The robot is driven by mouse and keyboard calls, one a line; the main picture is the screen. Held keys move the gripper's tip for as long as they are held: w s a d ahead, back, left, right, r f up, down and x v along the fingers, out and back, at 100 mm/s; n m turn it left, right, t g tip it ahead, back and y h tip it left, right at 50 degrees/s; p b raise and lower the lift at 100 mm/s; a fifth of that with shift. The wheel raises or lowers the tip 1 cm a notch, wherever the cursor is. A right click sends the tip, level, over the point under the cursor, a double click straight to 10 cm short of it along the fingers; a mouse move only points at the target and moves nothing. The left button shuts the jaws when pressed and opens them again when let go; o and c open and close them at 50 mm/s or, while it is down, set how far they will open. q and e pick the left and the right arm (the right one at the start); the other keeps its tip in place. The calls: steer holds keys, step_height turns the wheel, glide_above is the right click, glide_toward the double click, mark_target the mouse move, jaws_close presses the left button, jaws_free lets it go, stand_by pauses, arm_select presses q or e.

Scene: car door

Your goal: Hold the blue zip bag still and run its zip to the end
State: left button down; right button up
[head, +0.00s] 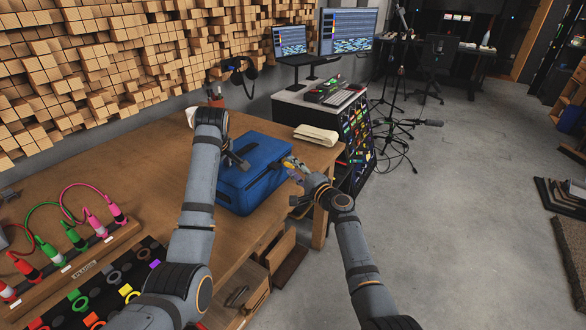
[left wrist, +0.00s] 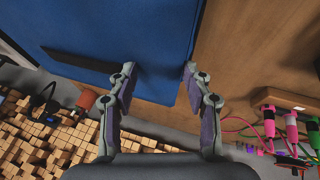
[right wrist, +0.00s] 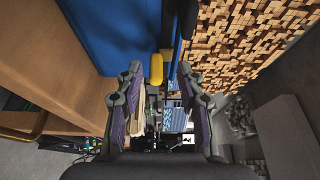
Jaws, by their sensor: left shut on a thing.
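The blue zip bag (head: 257,172) lies on the wooden table near its right edge; it also fills the top of the left wrist view (left wrist: 120,35) and shows in the right wrist view (right wrist: 112,32). A yellow zip pull (right wrist: 156,68) shows on the bag's side beside a dark zip line. My right gripper (head: 296,168) is open at the bag's right side, with the pull in line between its fingertips. I cannot tell whether they touch it.
A plug board (head: 75,265) with coloured plugs stands at the left front of the table (head: 120,190). A folded cream cloth (head: 316,135) lies behind the bag. Headphones (head: 240,72) hang on the wall. An open drawer (head: 245,290) is below.

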steer(key=shift+w+a, duration=0.2)
steer(key=shift+w, duration=0.05)
jaws_close()
steer(key=shift+w+r, duration=0.1)
